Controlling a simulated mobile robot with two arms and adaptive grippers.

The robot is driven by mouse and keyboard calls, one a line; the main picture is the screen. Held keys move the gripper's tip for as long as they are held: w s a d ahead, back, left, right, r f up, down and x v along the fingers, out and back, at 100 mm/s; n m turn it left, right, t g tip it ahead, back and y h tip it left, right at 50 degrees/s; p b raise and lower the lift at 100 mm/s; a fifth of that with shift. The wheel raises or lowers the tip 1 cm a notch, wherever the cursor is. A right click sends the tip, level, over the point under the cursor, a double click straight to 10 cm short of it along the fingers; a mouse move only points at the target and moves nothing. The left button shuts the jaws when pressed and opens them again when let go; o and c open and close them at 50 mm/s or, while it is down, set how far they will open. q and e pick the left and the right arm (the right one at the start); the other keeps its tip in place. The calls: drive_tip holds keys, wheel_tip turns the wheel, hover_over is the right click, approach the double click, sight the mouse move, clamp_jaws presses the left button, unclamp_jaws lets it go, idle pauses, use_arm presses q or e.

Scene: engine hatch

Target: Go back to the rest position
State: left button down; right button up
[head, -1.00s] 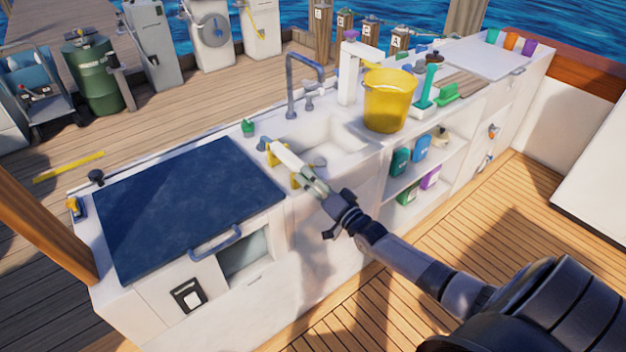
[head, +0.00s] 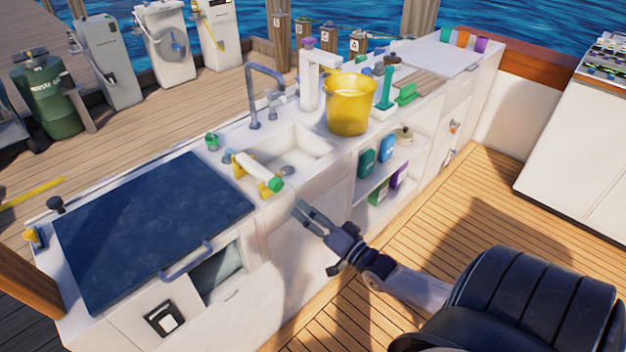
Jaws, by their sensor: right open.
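My right gripper (head: 304,212) is in the head view, in front of the counter (head: 268,219) near the sink. Its fingers are open with nothing between them. A white cylinder with a green end (head: 258,171) lies on a yellow holder (head: 270,184) at the front edge of the sink (head: 300,150). The gripper is apart from it, to its lower right. My left gripper is not in view.
A yellow bucket (head: 350,108) stands on the counter right of the sink, by the faucet (head: 262,95). A dark blue hatch lid (head: 150,225) with a handle covers the left part. Open shelves (head: 372,195) hold several containers. Wooden deck (head: 440,215) lies clear at the right.

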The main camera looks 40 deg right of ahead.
drive_tip(key=shift+s, duration=0.5)
drive_tip(key=s+a+f+n+g+h, duration=0.1)
drive_tip(key=s+f+n+g, duration=0.3)
drive_tip(key=f, duration=0.7)
drive_tip(key=s+a+f+m+g, duration=0.1)
drive_tip(key=s+f+g, duration=0.1)
drive_tip(key=s+f, duration=0.65)
drive_tip(key=s+a+f+n+g+h, duration=0.1)
drive_tip(key=s+f+n+g, duration=0.2)
drive_tip(key=f, duration=1.1)
drive_tip(key=s+a+f+n+g, duration=0.1)
drive_tip(key=s+a+f+g, duration=0.2)
drive_tip(key=s, duration=0.5)
drive_tip(key=s+a+f+n+g, duration=0.2)
drive_tip(key=s+a+f, duration=0.3)
drive_tip(key=s, duration=0.3)
drive_tip(key=s+a+f+n+g, duration=0.2)
drive_tip(key=s+a+f+g, duration=0.2)
drive_tip(key=s, duration=0.5)
wheel_tip(320, 180, down, 2)
drive_tip(key=shift+f+y, duration=0.1)
drive_tip(key=shift+y, duration=0.2)
drive_tip(key=shift+a, duration=0.1)
